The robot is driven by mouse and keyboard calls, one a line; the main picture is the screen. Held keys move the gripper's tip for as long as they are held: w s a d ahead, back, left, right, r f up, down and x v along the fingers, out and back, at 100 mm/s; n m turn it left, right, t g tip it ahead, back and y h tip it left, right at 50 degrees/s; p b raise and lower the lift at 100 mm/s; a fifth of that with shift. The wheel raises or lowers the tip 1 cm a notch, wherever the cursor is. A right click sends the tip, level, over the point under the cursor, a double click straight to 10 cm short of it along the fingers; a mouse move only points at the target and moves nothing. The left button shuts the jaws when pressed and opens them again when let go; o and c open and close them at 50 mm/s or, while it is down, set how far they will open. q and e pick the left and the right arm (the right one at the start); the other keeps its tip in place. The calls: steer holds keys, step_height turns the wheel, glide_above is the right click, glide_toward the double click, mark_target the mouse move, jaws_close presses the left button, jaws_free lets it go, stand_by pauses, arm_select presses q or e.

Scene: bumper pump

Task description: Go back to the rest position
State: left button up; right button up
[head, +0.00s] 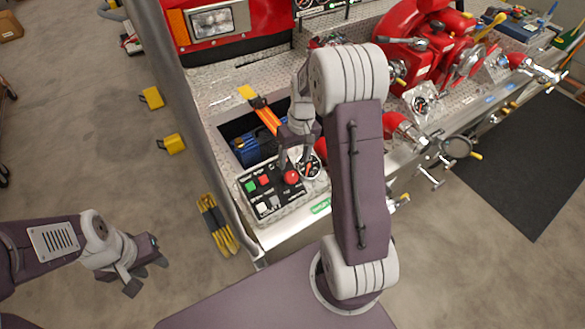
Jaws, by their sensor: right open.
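My right arm rises from the front and bends over the truck bumper. Its gripper (294,160) points down above the control panel (249,203), just behind the red mushroom button (291,177). Its jaws are open with nothing between them; whether a fingertip touches the panel or button cannot be told. My left gripper (146,277) hangs over the bare floor at the lower left, away from the bumper. Its fingers look apart and empty.
The panel sits on the metal bumper beside an open compartment (227,130) with a blue item and an orange-and-black strap (262,112). A red pump (435,50) with valves stands at the right. Yellow blocks (171,144) lie on the floor, with free floor at left.

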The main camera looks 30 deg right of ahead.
steer(key=shift+d+r, duration=0.1)
steer(key=shift+r, duration=0.65)
